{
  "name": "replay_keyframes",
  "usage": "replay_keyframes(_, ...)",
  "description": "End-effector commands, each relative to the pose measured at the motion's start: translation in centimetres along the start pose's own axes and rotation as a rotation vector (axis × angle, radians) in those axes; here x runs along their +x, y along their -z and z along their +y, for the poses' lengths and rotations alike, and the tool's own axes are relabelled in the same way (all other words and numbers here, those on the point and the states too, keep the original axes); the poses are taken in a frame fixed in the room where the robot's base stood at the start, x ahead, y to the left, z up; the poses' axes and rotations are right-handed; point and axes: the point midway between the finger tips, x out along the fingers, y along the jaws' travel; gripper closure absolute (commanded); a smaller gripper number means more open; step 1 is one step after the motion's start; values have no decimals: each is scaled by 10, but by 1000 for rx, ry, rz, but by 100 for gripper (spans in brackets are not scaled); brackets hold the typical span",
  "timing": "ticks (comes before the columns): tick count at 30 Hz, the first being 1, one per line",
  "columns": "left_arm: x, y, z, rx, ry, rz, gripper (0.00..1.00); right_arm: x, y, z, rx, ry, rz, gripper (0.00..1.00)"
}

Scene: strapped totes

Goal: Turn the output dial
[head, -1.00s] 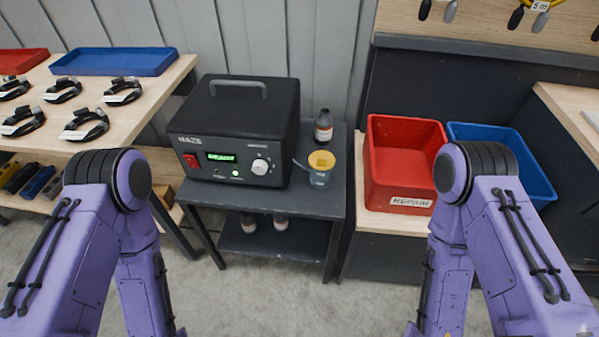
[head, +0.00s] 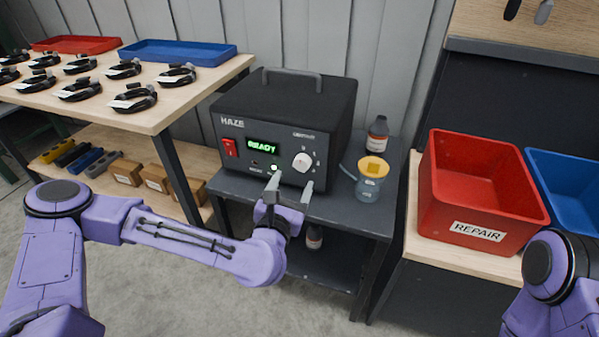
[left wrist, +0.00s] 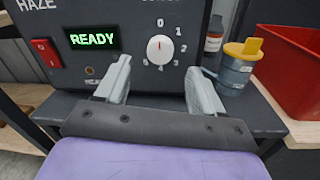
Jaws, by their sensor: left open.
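The output dial (head: 302,162) is a white knob on the front of the black haze machine (head: 235,160). It also shows in the left wrist view (left wrist: 160,49), ringed by numbers from 0 upward, with its mark pointing up toward the 0. The green display (left wrist: 94,38) reads READY. My left gripper (head: 290,187) is open and empty, just in front of the panel and below the dial. In the left wrist view its two fingers (left wrist: 158,85) stand apart, below and to either side of the dial, not touching it. My right gripper is out of view.
A yellow-topped cup (head: 369,180) and a dark bottle (head: 377,135) stand right of the machine on the grey cart (head: 340,215). A red REPAIR bin (head: 480,200) is farther right. A bench (head: 190,100) with several coiled cables stands at the left.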

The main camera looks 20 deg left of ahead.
Motion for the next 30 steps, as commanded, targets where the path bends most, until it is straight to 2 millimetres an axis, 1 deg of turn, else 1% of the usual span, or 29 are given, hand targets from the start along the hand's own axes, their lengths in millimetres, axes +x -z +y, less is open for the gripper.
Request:
replay_keyframes(1,12,-1,0,2,-2,1,32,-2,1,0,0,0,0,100)
replay_keyframes(3,27,0,0,3,0,1,32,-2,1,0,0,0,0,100)
replay_keyframes(6,45,0,-1,3,2,2,32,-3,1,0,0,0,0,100)
replay_keyframes(9,56,1,-1,4,2,2,32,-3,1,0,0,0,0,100)
replay_keyframes(12,61,1,-1,3,3,2,32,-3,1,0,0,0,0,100)
replay_keyframes(18,62,1,-1,4,4,3,32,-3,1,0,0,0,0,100)
replay_keyframes(19,62,1,-1,4,4,3,35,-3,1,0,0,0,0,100)
replay_keyframes(20,62,1,-1,4,4,3,45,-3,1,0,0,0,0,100)
replay_keyframes(21,62,1,-1,4,4,3,58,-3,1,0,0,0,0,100)
replay_keyframes(24,61,1,-1,4,4,3,88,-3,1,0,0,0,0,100)
replay_keyframes(30,61,1,-1,11,4,2,88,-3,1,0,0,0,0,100)
